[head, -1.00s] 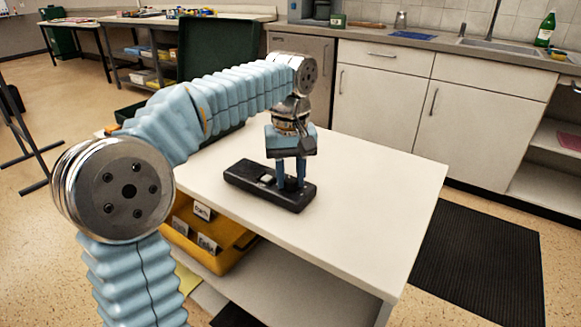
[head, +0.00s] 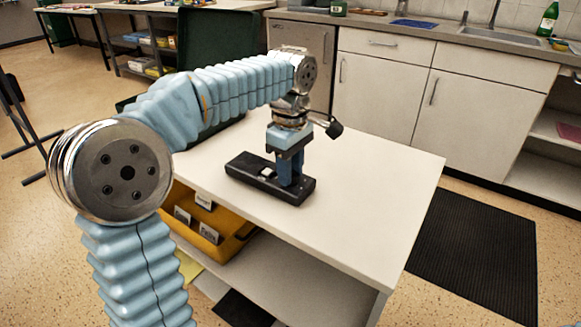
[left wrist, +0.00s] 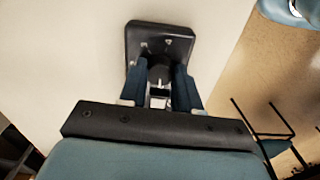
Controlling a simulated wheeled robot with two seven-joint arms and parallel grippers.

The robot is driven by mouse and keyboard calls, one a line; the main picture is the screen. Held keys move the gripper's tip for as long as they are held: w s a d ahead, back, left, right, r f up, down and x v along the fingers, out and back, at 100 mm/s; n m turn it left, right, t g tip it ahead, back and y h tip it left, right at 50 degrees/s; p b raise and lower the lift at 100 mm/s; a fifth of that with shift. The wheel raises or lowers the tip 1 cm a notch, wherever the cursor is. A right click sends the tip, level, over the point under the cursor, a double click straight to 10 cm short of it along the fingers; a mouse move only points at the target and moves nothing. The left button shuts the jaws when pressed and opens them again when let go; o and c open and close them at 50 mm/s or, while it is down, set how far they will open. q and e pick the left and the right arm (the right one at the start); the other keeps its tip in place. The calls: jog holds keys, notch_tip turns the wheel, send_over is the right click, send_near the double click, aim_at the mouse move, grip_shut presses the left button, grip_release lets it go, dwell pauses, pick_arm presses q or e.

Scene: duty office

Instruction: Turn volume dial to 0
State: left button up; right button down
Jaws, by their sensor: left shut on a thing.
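A black box-shaped device (head: 245,171) lies on the white table, and its end also shows in the left wrist view (left wrist: 160,36). Its dark round dial (left wrist: 159,75) sits on top, between the blue fingers in the left wrist view. My left gripper (head: 290,182) points down over the right end of the device. In the left wrist view the left gripper (left wrist: 161,85) is shut on the dial, one finger on each side. The fingers hide most of the dial in the head view, and I cannot read its setting. My right gripper is not in view.
The white table top (head: 350,205) is clear to the right of the device. A yellow bin (head: 222,240) with labels sits under the table's left side. A dark green crate (head: 217,50) stands behind my left arm. White cabinets (head: 380,95) and a black floor mat (head: 475,255) are beyond.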

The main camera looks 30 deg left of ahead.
pick_arm(q)
jog(key=shift+n, duration=0.4)
jog(key=o, duration=0.8)
jog(key=shift+c, duration=0.2)
jog(key=shift+r, duration=0.1)
notch_tip(320, 180, up, 14)
jog(key=shift+f, duration=0.2)
